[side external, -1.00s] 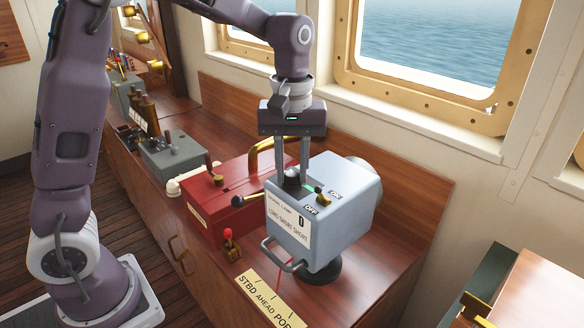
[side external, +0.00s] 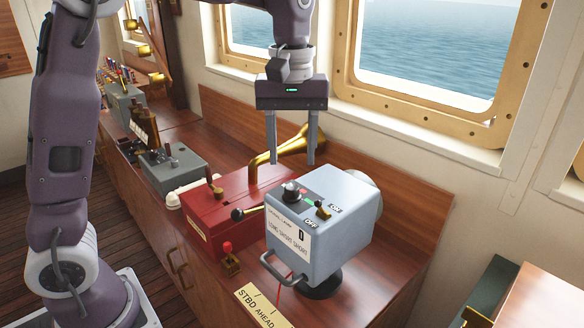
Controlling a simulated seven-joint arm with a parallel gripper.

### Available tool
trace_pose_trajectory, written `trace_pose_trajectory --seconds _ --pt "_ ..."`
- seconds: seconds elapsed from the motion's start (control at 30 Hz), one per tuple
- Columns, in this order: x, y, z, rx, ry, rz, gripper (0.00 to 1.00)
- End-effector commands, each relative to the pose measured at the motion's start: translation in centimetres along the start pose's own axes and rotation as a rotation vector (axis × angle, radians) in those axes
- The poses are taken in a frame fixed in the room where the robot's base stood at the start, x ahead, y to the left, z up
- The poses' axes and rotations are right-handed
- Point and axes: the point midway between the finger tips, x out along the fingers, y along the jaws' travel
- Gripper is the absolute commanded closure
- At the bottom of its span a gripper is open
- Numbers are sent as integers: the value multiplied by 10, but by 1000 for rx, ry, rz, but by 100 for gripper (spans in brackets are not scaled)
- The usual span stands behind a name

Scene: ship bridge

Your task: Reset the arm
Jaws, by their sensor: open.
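My gripper (side external: 291,164) hangs upright with its two fingers pointing down. It is open and empty, above and behind the light blue-grey signal box (side external: 333,218). The fingertips are apart from the box. The box has a dark round knob (side external: 292,193) and a small brass switch (side external: 323,213) beside an OFF label on its top. It stands on a dark round base on the wooden console.
A red box (side external: 218,205) with levers and a brass horn (side external: 292,147) stands left of the signal box. Grey control units (side external: 170,168) line the console farther left. A window wall is close behind. The console's right end (side external: 395,275) is clear.

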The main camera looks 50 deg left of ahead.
Motion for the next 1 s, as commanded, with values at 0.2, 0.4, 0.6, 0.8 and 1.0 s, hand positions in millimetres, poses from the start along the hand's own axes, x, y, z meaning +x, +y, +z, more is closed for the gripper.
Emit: trace_pose_trajectory --seconds 0.2,0.4,0.6,0.8,1.0 --pt "-2 0 0 -1 -1 -1 52" --pt "-19 -23 17 89 27 58 52" --pt "-32 -106 91 478 218 204 52" --pt "1 -156 138 760 418 214 52" --pt "12 -165 146 825 464 203 52"
